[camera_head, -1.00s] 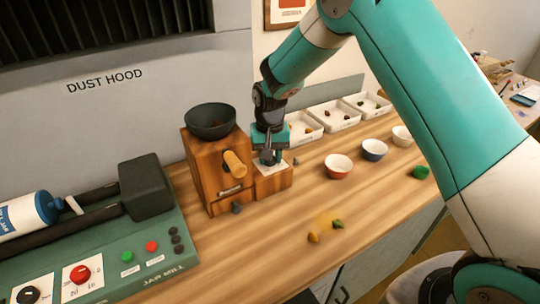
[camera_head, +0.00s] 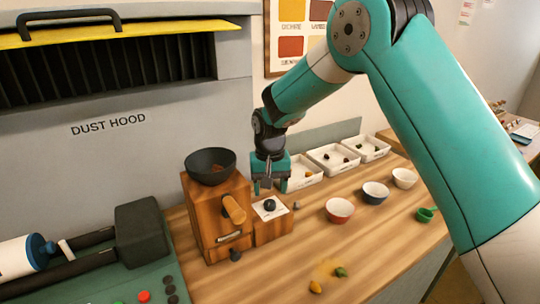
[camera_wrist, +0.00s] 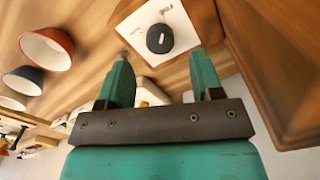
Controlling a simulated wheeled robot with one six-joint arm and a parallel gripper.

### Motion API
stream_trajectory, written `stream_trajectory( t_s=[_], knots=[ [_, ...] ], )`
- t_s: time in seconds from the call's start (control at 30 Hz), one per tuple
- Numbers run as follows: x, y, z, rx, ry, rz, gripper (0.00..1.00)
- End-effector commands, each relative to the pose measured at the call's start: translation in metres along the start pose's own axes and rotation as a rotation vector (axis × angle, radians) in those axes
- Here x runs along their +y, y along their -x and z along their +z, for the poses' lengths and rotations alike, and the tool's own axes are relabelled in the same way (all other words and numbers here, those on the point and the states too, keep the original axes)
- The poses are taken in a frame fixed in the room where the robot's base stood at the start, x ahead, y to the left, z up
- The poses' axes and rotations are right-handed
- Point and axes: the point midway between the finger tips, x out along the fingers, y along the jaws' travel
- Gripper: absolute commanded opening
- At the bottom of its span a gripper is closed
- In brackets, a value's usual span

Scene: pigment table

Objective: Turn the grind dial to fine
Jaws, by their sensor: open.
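The grind dial (camera_head: 269,204) is a dark round knob on a white plate, on top of the small wooden block beside the grinder (camera_head: 212,215). It also shows in the wrist view (camera_wrist: 160,38), with a light mark on its face, though the plate's lettering is too blurred to read. My gripper (camera_head: 270,187) is open and empty, just above and behind the dial. In the wrist view my gripper's two teal fingers (camera_wrist: 160,75) are spread apart, with the dial beyond their tips and not touched.
The grinder carries a dark bowl (camera_head: 210,167) and a wooden handle (camera_head: 234,208) near the dial. White trays (camera_head: 333,158) and small bowls (camera_head: 339,210) stand to the right. The jar mill (camera_head: 135,295) is at the left. Front bench wood is mostly clear.

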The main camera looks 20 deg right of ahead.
Motion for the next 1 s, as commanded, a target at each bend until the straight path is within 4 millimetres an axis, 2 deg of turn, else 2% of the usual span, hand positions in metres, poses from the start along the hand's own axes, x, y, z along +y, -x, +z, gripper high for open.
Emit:
stream_trajectory(
  t_s=[0.1, 0.3, 0.5, 0.7, 1.0],
  knots=[
    [-0.001, 0.031, -0.001, 0.007, 0.0, -0.003, 0.6],
    [0.0, 0.081, -0.001, 0.006, -0.001, -0.003, 0.6],
    [0.0, 0.116, -0.001, 0.003, -0.001, -0.001, 0.6],
    [0.0, 0.129, 0.0, 0.002, -0.001, 0.0, 0.6],
    [0.0, 0.13, 0.0, 0.001, -0.001, 0.0, 0.6]
  ],
)
